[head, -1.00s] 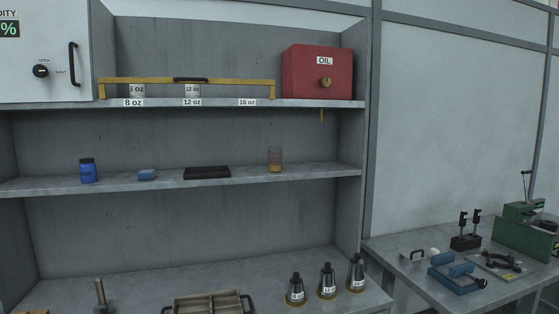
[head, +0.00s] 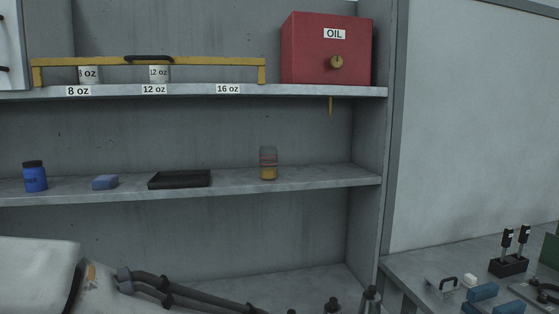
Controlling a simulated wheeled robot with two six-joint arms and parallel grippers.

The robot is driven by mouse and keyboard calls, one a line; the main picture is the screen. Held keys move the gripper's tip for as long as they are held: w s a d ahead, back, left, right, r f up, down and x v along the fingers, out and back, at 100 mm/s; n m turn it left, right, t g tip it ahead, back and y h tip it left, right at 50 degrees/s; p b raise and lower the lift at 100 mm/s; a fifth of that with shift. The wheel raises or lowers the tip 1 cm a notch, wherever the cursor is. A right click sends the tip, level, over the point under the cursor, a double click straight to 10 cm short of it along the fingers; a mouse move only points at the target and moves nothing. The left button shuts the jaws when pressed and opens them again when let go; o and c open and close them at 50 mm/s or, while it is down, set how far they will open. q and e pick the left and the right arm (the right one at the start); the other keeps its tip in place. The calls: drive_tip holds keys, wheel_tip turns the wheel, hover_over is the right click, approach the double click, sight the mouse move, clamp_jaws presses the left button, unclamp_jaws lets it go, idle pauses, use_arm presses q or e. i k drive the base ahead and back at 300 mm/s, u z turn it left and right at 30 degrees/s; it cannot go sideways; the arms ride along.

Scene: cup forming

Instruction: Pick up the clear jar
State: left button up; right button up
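The clear jar (head: 268,163) stands upright on the middle shelf, toward its right end. It is see-through, with amber contents in its lower part and reddish marks around its upper part. Part of my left arm shows at the bottom left of the head view, below the middle shelf. My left gripper is not in the picture, and neither is my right gripper. Nothing touches the jar.
On the middle shelf (head: 300,183), a black tray (head: 180,179), a blue sponge-like block (head: 105,182) and a blue bottle (head: 35,177) stand left of the jar. Above are a yellow rail (head: 210,68) and a red OIL box (head: 327,50). A side wall (head: 366,150) bounds the right.

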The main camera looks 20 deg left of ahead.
sight(268, 155)
drive_tip(key=u, duration=0.4)
drive_tip(key=i, duration=0.95)
drive_tip(key=u, duration=0.6)
